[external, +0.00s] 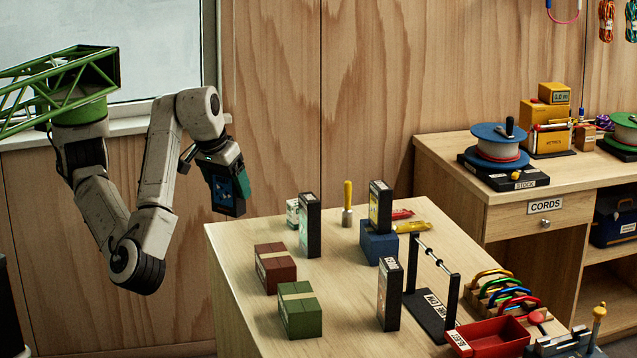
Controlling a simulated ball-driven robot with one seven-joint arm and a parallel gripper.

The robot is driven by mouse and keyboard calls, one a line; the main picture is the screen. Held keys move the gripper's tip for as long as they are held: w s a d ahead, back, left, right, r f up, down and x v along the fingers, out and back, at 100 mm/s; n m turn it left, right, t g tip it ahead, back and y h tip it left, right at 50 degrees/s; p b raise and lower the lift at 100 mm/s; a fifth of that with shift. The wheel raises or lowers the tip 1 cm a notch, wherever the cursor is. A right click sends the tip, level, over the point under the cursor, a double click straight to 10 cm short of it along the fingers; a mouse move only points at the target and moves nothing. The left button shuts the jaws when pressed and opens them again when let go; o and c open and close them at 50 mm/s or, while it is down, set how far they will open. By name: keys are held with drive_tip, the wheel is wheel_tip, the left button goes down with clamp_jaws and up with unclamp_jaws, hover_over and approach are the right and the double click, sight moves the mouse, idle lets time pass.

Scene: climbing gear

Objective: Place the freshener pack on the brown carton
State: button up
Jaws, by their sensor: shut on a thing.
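My gripper (217,160) is at the left, in the air beyond the table's left edge, pointing down. It is shut on a dark pack with a blue picture and a teal side, which I take for the freshener pack (228,192); no name on it is legible. The brown carton (275,270), a reddish-brown box with a tan band and a small white label, sits near the table's left edge. Its top is bare. The held pack is above and to the left of it, well apart. The fingertips are partly hidden against the dark pack.
A green carton (300,312) stands in front of the brown one. A black pack (309,226) stands behind it, another (389,294) to the right. A blue carton (377,244) bears a black and yellow pack (380,206). A rack (430,290) and red tray (490,338) stand at right.

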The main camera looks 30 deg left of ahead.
drive_tip(key=shift+s+a+f+n+b, duration=0.2)
drive_tip(key=shift+a+b, duration=0.05)
drive_tip(key=shift+a, duration=0.35)
drive_tip(key=shift+s+a+f+n+b, duration=0.15)
drive_tip(key=shift+s+a+n+b, duration=0.05)
drive_tip(key=shift+a, duration=0.35)
drive_tip(key=shift+w+a, duration=0.1)
drive_tip(key=shift+a, duration=0.05)
drive_tip(key=w+d+f, duration=0.2)
drive_tip(key=w, duration=0.2)
drive_tip(key=p, duration=1.1)
hover_over(275, 255)
drive_tip(key=shift+f, duration=5.45)
drive_tip(key=shift+f+b, duration=0.15)
drive_tip(key=shift+b, duration=0.2)
